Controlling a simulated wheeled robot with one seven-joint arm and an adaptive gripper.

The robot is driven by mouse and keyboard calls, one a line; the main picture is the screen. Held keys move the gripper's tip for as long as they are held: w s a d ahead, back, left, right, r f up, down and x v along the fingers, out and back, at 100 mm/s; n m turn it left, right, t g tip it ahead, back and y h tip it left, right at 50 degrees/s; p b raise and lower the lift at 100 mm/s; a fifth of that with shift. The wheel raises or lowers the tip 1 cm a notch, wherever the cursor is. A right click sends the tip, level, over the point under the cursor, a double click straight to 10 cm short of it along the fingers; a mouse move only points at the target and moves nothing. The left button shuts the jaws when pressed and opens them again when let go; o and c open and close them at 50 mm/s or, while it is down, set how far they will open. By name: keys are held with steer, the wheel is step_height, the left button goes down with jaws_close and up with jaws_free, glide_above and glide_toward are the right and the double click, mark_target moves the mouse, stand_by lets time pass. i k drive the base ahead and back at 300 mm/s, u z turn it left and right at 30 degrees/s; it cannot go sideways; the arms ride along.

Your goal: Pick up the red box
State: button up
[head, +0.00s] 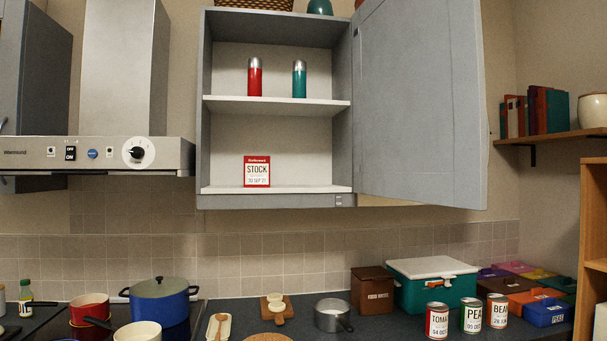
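A small red box (257,160) with a white label reading STOCK stands upright on the bottom shelf (310,188) of the open grey wall cabinet, left of the shelf's middle. Its front faces the camera and nothing covers it. It is the only thing on that shelf. My gripper is not in view.
The cabinet door (425,100) stands open to the right. A red canister (254,78) and a teal canister (299,80) stand on the shelf above. A range hood (95,154) is at the left. Below, the counter holds pots (160,303), cans (471,314) and a cooler box (432,285).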

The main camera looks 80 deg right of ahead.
mark_target(257, 168)
steer(key=z, duration=1.75)
